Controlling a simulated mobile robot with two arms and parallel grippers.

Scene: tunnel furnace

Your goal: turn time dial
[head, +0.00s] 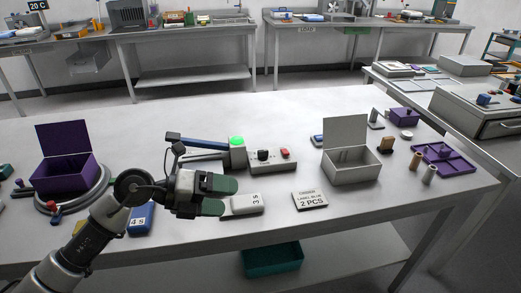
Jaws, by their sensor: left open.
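The time dial (263,155) is a small dark knob on a grey control box (272,167) in the middle of the table. Small lettering under it is hard to read. A red button (284,152) is on the box to the right of the dial, and a lit green button or lamp (237,142) is to its left. My left gripper (218,195) is open, with green finger pads, in front of and to the left of the box. It is apart from the dial, and I see nothing between its fingers. My right gripper is not in view.
A "3 s" block (246,204) lies close by the left gripper, and a "2 PCS" label card (310,200) is to its right. A blue "4 s" block (141,220), an open purple box (62,172) and an open grey box (350,171) also stand on the table.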

